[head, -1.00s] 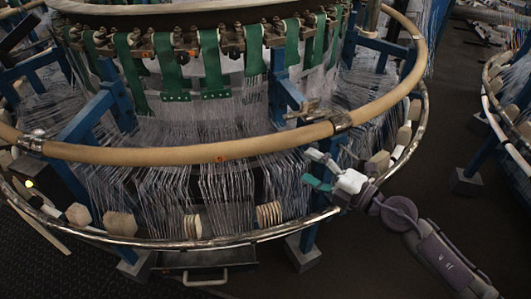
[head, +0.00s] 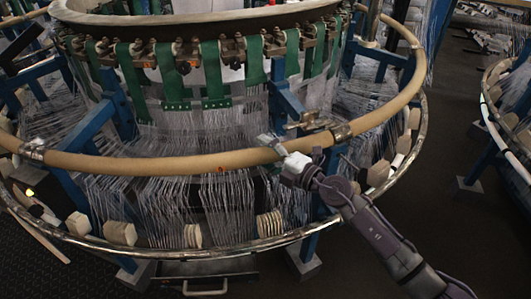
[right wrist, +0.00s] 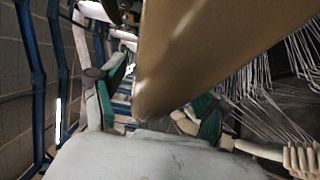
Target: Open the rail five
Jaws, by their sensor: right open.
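A tan tubular rail (head: 160,163) curves around the front of the circular loom, with metal clamps (head: 341,132) at its joints. No number shows on it, so I cannot tell which section is rail five. My right gripper (head: 274,144) is at the front right stretch of the rail, left of the right-hand clamp. In the right wrist view my right gripper (right wrist: 160,105) is open, with a green-padded finger on each side of the tan rail (right wrist: 195,55). I cannot tell whether the fingers touch it. My left gripper is not in view.
A shiny lower metal ring (head: 215,247) with pale spools (head: 268,224) runs below the rail. White threads (head: 170,200) fill the space between. A metal lever fitting (head: 308,122) sits just behind the rail. Another loom (head: 505,140) stands at the right, with dark floor between.

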